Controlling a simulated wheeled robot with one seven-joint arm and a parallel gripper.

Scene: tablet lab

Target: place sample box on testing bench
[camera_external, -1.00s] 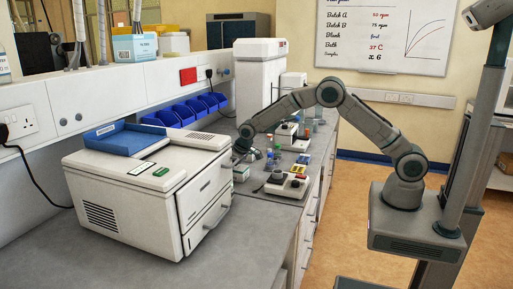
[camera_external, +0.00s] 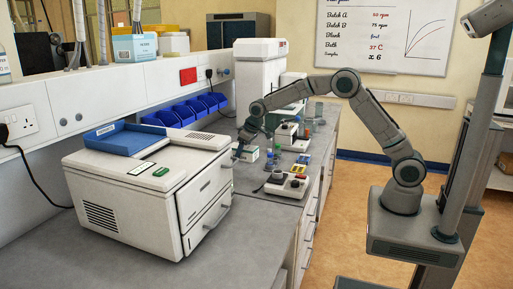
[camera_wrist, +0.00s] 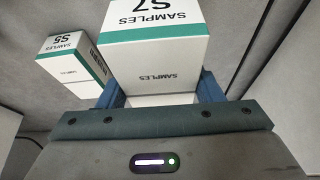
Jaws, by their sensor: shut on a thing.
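The sample box (camera_wrist: 155,50), white with a green band and marked S7, is between my gripper's (camera_wrist: 159,92) two blue fingers in the wrist view. The gripper is shut on it. In the outside view my gripper (camera_external: 241,151) is beside the right rear of the large white machine, with a small white and green box (camera_external: 250,154) at it, seemingly the held one. A second sample box (camera_wrist: 72,65), marked S5, stands on the grey surface to the left in the wrist view. I cannot tell which part of the grey bench (camera_external: 245,225) is the testing bench.
The large white machine (camera_external: 150,190) with a blue tray (camera_external: 130,138) on top fills the near bench. A small device with knobs (camera_external: 287,184) and several small coloured items stand close to the right. Blue bins (camera_external: 190,110) line the wall. The front bench strip is clear.

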